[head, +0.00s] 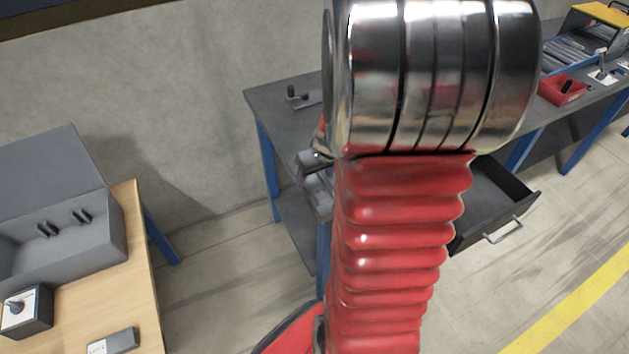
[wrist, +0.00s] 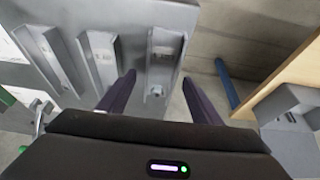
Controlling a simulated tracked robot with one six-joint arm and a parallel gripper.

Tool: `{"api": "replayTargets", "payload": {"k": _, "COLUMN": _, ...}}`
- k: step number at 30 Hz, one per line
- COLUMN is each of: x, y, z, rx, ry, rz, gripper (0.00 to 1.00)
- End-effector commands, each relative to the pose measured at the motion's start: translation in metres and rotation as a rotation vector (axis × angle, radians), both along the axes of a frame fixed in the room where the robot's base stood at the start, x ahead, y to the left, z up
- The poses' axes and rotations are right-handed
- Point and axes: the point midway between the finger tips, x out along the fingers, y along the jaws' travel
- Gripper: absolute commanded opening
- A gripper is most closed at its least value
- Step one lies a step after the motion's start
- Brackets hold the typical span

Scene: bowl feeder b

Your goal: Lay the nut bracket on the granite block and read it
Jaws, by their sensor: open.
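In the wrist view, my gripper (wrist: 159,79) is open, its two dark fingers pointing at a grey surface. Between and beyond the fingertips lies a grey channel-shaped bracket (wrist: 165,45) with a small round nut-like feature near its lower end; it looks like the nut bracket. The fingers do not visibly touch it. Two similar grey channel pieces lie to its left, the middle one (wrist: 100,55) and the far one (wrist: 45,55). In the head view, my arm hides most of the gripper and this part of the bench. I cannot make out the granite block with certainty.
In the head view, a grey workbench (head: 272,97) stands behind my arm, with an open drawer (head: 472,228) on its right. A red tray (head: 562,92) lies farther right. A wooden table (head: 143,250) at left holds a grey open box (head: 100,240). Floor separates table and bench.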

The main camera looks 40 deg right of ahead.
Motion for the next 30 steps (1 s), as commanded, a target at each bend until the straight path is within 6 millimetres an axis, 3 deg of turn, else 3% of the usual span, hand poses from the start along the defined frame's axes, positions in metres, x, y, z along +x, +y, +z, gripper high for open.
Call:
{"api": "replayTargets", "payload": {"k": 6, "x": 0.0043, "y": -0.0014, "z": -0.0105, "rx": -0.001, "ry": 0.000, "rz": 0.000, "gripper": 0.59}}
{"api": "replayTargets", "payload": {"k": 30, "x": 0.0044, "y": -0.0011, "z": -0.0115, "rx": -0.001, "ry": -0.001, "rz": 0.000, "gripper": 0.59}}
